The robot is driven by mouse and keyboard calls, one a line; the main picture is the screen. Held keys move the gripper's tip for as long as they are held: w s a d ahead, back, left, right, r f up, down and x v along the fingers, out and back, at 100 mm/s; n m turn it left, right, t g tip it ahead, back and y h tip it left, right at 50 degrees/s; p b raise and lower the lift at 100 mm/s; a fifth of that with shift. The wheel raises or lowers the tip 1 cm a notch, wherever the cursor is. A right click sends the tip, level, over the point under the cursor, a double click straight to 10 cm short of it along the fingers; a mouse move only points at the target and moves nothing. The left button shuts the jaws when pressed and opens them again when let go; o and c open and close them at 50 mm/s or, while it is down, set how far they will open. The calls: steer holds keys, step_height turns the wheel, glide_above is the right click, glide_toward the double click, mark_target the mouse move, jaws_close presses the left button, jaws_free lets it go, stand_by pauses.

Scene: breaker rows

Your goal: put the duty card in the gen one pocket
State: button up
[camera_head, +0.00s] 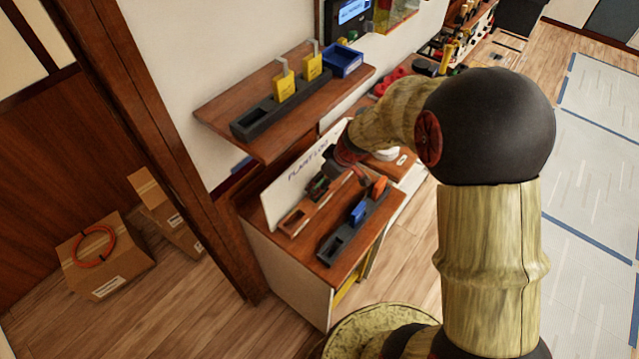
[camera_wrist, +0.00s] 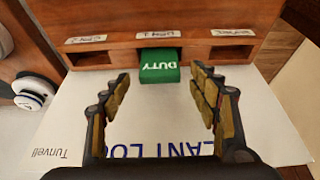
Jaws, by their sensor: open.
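The green duty card (camera_wrist: 158,66) shows in the wrist view, its white lettering upside down. It sits in the middle pocket of a wooden rack (camera_wrist: 185,51), with its near end sticking out. The label above that pocket (camera_wrist: 159,33) appears to read GEN 1, upside down. The pockets on either side look empty. My gripper (camera_wrist: 163,92) is open, its fingers apart to the left and right of the card's line and not touching it. In the head view my gripper (camera_head: 322,186) is low over the rack (camera_head: 296,221), partly hiding it.
A white PLANT LOG board (camera_head: 285,190) stands behind the rack. A dark tray (camera_head: 338,243) with blue and orange blocks lies in front. Above, a wooden shelf (camera_head: 225,110) holds a dark tray with yellow tags and a blue bin (camera_head: 343,61).

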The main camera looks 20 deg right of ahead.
steer(key=s+a+r+m+p, duration=0.1)
steer(key=s+r, duration=0.5)
steer(key=r, duration=0.4)
steer(key=s+a+r+m, duration=0.1)
steer(key=s+r, duration=0.4)
steer(key=r, duration=0.5)
steer(key=s+r+m+t+h, duration=0.1)
steer(key=s+r+m, duration=0.1)
steer(key=s, duration=0.5)
steer(key=s+d+r+m+t+h, duration=0.1)
steer(key=s+r+m, duration=0.1)
steer(key=s+r, duration=0.2)
steer(key=s, duration=0.3)
steer(key=shift+r+m, duration=0.15)
steer(key=shift+m, duration=0.25)
steer(key=shift+s, duration=0.1)
steer(key=shift+f+b, duration=1.4)
